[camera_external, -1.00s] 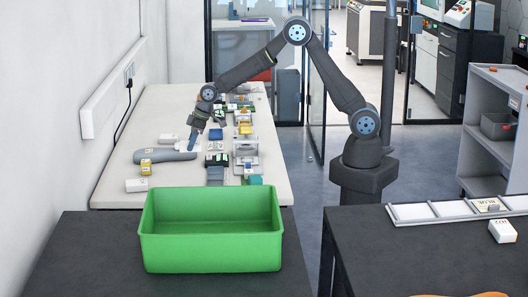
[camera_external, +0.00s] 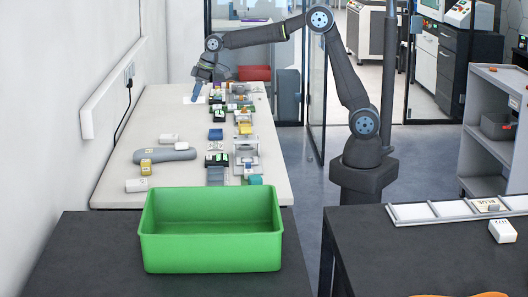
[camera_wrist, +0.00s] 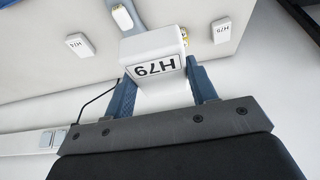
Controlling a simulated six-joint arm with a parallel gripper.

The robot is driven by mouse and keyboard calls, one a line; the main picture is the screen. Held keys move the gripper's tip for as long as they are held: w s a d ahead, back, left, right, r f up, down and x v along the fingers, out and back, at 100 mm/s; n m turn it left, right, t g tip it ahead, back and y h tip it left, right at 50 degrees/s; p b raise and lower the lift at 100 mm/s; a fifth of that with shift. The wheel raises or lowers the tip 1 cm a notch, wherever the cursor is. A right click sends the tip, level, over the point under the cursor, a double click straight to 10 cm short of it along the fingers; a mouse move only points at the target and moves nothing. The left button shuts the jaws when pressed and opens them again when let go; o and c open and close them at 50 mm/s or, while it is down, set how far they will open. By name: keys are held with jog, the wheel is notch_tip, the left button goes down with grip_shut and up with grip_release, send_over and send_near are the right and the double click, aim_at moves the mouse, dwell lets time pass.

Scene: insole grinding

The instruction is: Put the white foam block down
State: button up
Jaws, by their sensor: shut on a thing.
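A white foam block marked H79 (camera_wrist: 155,52) is between the two blue fingers of my gripper (camera_wrist: 163,88) in the wrist view, and the gripper is shut on it. In the external view my gripper (camera_external: 197,90) is over the far left part of the pale table. A white patch (camera_external: 190,100) shows just below the fingers there, which looks like the held block. I cannot tell whether its underside touches the table.
The pale table (camera_external: 120,180) also holds a grey elongated piece (camera_external: 178,153), two white blocks (camera_external: 169,138) (camera_external: 136,185), a yellow item (camera_external: 146,167) and a crowded row of fixtures (camera_external: 215,160). A green bin (camera_external: 210,252) stands in front. A wall is at left.

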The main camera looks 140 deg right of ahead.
jog(key=r, duration=0.4)
jog(key=shift+w+a+r, duration=0.25)
jog(key=shift+w+r, duration=0.1)
jog(key=shift+w, duration=0.05)
jog(key=w+a+n+y, duration=0.2)
jog(key=w+a+n, duration=0.4)
jog(key=w+a, duration=1.95)
jog(key=w+a+n+t+y, duration=0.1)
jog(key=w+a+n, duration=0.25)
jog(key=a, duration=1.45)
jog(key=n+g+y, duration=0.1)
jog(key=n+y, duration=0.2)
jog(key=n, duration=0.5)
send_over(460, 245)
jog(key=s+d, duration=0.1)
notch_tip(460, 245, down, 12)
jog(key=shift+d+f, duration=0.1)
jog(key=shift+d, duration=0.05)
jog(key=shift+f, duration=2)
